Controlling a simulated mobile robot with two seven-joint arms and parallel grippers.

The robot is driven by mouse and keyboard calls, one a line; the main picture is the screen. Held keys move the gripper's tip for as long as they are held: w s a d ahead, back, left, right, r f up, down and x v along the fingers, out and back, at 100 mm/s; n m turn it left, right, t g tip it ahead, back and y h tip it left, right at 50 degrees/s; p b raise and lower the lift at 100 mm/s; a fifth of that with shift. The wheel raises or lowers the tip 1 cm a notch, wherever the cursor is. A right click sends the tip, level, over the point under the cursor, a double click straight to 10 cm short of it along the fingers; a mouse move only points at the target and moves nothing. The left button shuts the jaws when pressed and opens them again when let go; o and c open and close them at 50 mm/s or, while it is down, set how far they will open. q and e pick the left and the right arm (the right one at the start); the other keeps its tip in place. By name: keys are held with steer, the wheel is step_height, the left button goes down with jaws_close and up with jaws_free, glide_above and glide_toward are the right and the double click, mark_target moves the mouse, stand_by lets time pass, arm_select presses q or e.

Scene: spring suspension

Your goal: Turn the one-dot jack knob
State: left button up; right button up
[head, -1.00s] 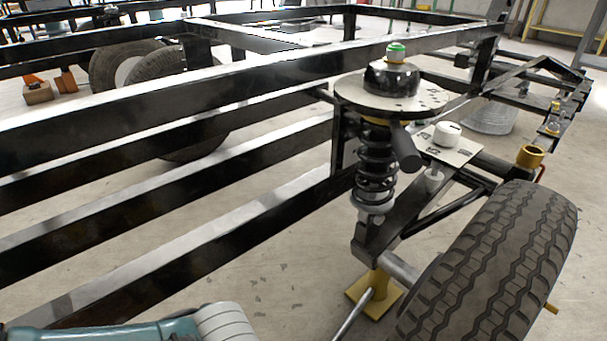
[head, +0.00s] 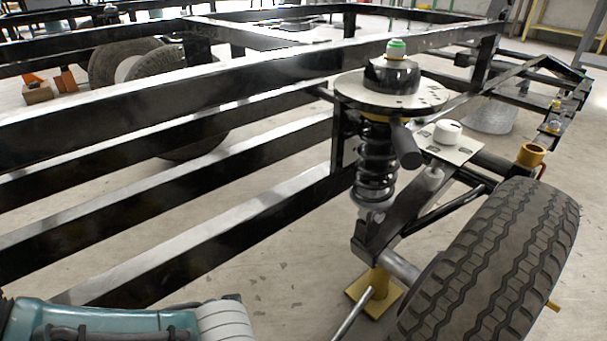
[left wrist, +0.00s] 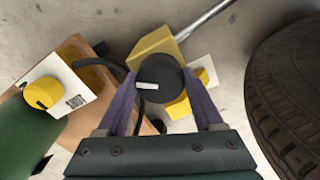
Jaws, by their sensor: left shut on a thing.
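In the left wrist view, a round black knob (left wrist: 157,76) with a short white pointer line faces me. My left gripper (left wrist: 158,80) is shut on it, with one purple finger on each side. A white card (left wrist: 206,72) and yellow parts show partly behind the knob; no dots can be made out, so I cannot tell whether this is the one-dot knob. In the head view, the yellow jack base (head: 388,302) stands on the floor under the suspension. My left arm is at the lower left there, its fingers out of view. My right gripper is not in view.
A yellow knob (left wrist: 42,92) beside a "SHUT" card (left wrist: 68,97) sits by a green cylinder (left wrist: 28,140). The tyre (left wrist: 288,95) is close on the right. In the head view, black frame rails (head: 200,83) and the spring (head: 377,165) stand above the floor.

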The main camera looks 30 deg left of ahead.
arm_select(q)
steer(key=m+b, duration=0.1)
steer(key=m, duration=0.5)
steer(key=shift+a+f+m, duration=0.1)
steer(key=shift+m, duration=0.2)
steer(key=m+b, duration=0.1)
steer(key=m, duration=0.5)
steer(key=shift+m, duration=0.4)
steer(key=o, duration=1.4)
steer(key=shift+c, duration=0.2)
step_height(320, 180, up, 10)
steer(key=p, duration=0.7)
steer(key=shift+p, duration=0.35)
